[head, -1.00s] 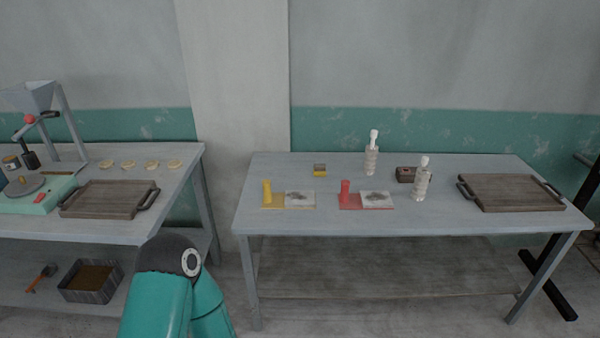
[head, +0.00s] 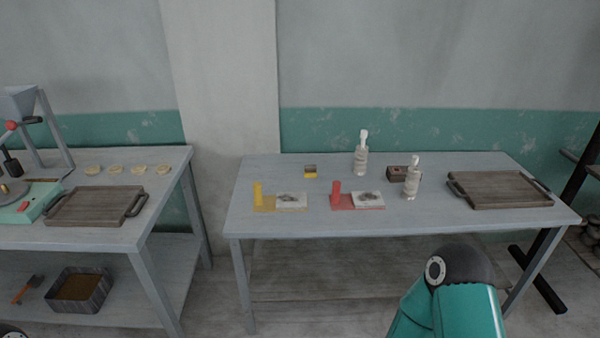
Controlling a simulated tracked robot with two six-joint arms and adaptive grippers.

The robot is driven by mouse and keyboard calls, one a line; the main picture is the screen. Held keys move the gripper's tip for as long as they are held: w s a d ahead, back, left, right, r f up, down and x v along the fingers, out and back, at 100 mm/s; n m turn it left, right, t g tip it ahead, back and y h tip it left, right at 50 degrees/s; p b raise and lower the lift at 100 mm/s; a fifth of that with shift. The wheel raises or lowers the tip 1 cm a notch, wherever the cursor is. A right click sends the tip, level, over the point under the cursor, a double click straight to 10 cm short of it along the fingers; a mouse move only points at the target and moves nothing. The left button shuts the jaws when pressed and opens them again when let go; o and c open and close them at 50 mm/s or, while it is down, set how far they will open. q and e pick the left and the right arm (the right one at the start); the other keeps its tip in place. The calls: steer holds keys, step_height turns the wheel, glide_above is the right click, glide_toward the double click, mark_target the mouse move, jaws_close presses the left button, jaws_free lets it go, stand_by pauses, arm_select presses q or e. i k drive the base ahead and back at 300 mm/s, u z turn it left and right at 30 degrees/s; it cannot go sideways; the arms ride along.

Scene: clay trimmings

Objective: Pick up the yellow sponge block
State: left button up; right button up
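The yellow sponge block (head: 310,172) is small, with a dark grey top and a yellow lower part. It lies toward the back left of the right-hand grey table (head: 410,222), behind the yellow and red mats. Neither gripper shows in the head view. A teal and black link of one of my arms stands in front of the table at the lower right. A small dark piece is at the bottom left edge.
A yellow mat (head: 264,204) and a red mat (head: 343,202) carry upright pegs and pale slabs. Two white bottles (head: 361,158) (head: 412,180), a brown box (head: 397,172) and a wooden tray (head: 500,190) stand to the right. The left table (head: 110,232) holds pale discs and another tray.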

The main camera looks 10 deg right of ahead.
mark_target(310, 171)
steer(key=u, duration=0.1)
steer(key=i, duration=1)
